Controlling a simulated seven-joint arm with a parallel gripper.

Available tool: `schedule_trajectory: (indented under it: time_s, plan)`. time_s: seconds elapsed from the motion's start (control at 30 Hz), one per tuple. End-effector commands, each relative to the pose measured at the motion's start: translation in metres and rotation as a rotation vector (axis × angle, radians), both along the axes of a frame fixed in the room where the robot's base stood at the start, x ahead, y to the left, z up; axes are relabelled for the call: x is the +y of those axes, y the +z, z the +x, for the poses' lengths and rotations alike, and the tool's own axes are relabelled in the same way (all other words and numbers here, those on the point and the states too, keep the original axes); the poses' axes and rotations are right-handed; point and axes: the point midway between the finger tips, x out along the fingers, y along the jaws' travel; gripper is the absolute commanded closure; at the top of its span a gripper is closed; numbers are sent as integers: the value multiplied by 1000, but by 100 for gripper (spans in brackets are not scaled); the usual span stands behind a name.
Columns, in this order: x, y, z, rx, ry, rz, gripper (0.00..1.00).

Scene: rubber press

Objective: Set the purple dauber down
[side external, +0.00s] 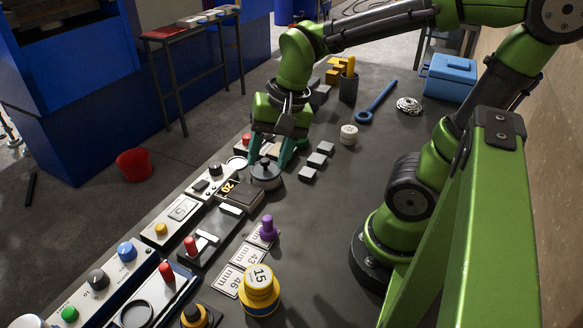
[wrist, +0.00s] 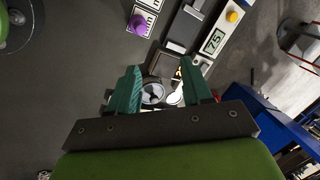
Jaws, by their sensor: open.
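The purple dauber (side external: 268,228) stands upright at the end of a row of white number cards (side external: 244,255), on or against the far card. It also shows in the wrist view (wrist: 137,23), at the upper left beside a card. My gripper (side external: 266,164) is open and away from the dauber, farther along the bench. In the wrist view, its two teal fingers (wrist: 162,64) point toward the scene with a gap between them. A round grey lidded pot (side external: 266,175) with a black knob lies at the fingers. I cannot tell whether they touch it.
Control panels with a red lever (side external: 191,246) and knobs line the bench's left edge. Small grey blocks (side external: 320,160) and a white weight (side external: 348,134) lie to the right. Bench right of the dauber is clear.

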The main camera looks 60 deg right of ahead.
Motion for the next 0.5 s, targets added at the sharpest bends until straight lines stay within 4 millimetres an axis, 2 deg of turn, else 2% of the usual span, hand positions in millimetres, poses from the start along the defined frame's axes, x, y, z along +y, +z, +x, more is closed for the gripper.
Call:
schedule_trajectory:
  time_s: [0.03, 0.2, 0.33, 0.5]
  plan:
    - [-1, 13, -5, -97, 96, -23, 51]
    - [-2, 40, -15, -347, 375, -137, 51]
    - [-2, 50, -19, -439, 480, -198, 51]
    - [-2, 51, -20, -455, 505, -214, 51]
